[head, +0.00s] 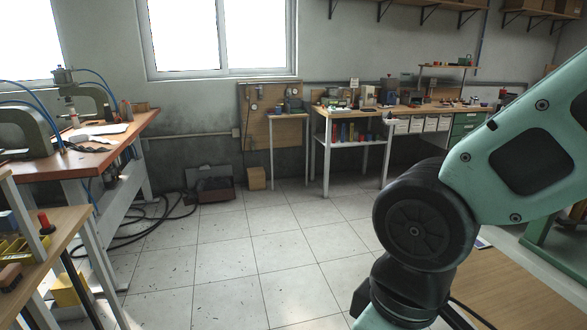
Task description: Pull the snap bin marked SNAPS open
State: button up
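Across the room, a wooden workbench (440,107) carries a row of white-fronted bins (418,124) under its top. One of these may be the snap bin, but any marking is too small to read. A green drawer unit (466,123) sits to the right of them, partly behind my arm. My mint-green arm fills the right side of the view. My gripper is out of the picture.
Tiled floor lies open in the middle. A press bench (150,118) stands at the left, with dark hoses (150,215) on the floor beside it. A small cardboard box (256,178) sits by the back wall. A wooden surface (520,290) is at the lower right.

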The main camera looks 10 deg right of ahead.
aim_at(430, 120)
jog(key=i+l+u, duration=0.2)
jog(key=i, duration=1.75)
jog(key=i+j+z, duration=0.1)
jog(key=i, duration=1.85)
jog(key=i+z, duration=0.4)
jog(key=i+j+z, duration=0.35)
jog(key=i, duration=0.2)
jog(key=i+l+z, duration=0.15)
jog(key=z, duration=0.25)
jog(key=i+z, duration=0.25)
jog(key=z, duration=0.15)
jog(key=i+l+z, duration=0.1)
jog(key=z, duration=0.3)
jog(key=i+j+z, duration=0.1)
jog(key=i+z, duration=0.8)
jog(key=i, duration=0.5)
jog(key=i+l+u, duration=0.2)
jog(key=i+u, duration=0.25)
jog(key=i+l+u, duration=0.5)
jog(key=i, duration=0.15)
jog(key=i+l+u, duration=0.6)
jog(key=l, duration=0.15)
jog(key=i+l+u, duration=0.1)
jog(key=l, duration=0.25)
jog(key=i+l+u, duration=0.15)
jog(key=l, duration=0.15)
jog(key=l+u, duration=0.15)
jog(key=l, duration=0.2)
